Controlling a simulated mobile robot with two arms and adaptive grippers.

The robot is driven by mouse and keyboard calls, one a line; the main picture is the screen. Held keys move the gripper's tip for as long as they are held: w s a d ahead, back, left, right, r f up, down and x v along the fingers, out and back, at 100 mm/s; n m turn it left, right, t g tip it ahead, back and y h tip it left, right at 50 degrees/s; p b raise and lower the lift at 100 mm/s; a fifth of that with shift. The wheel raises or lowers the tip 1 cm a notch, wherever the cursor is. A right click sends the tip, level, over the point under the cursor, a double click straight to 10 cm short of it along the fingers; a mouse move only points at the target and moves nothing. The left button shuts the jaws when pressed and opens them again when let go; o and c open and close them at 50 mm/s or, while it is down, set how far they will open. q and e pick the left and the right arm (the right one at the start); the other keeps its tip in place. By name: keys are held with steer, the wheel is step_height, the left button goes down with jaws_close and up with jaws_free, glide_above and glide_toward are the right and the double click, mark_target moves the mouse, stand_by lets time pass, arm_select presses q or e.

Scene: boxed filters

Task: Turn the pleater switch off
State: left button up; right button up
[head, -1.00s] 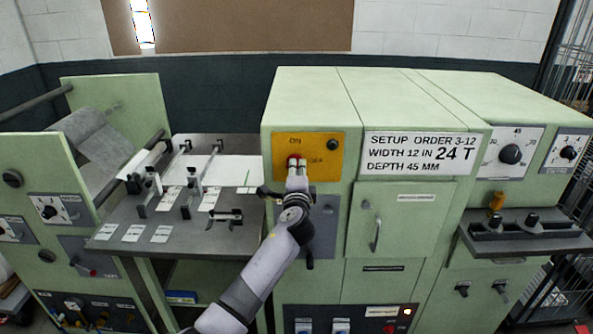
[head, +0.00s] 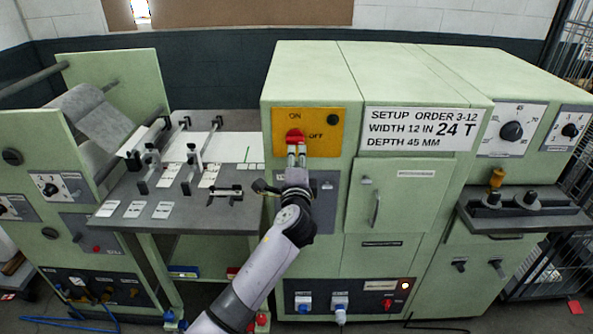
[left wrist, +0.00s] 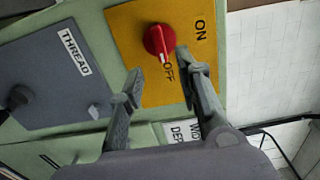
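The red switch knob (head: 295,136) sits on a yellow panel (head: 328,148) marked ON above and OFF at right. In the left wrist view the knob (left wrist: 156,41) shows a pale mark that points toward the word OFF. My left gripper (head: 297,151) is just below the knob in the head view. In the left wrist view my left gripper (left wrist: 158,70) has its two fingers spread with nothing between them. The fingers look apart from the knob, though one tip overlaps its edge in that view. My right gripper is not in view.
A grey panel labelled THREAD (left wrist: 55,75) adjoins the yellow panel. A setup sign (head: 420,129) and a cabinet door with a handle (head: 376,207) are to the right. A steel worktable (head: 150,195) with clamps and cards lies to the left.

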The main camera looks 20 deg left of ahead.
arm_select(q)
steer(key=v, duration=0.4)
steer(key=shift+s+d, duration=0.15)
steer(key=shift+s, duration=0.25)
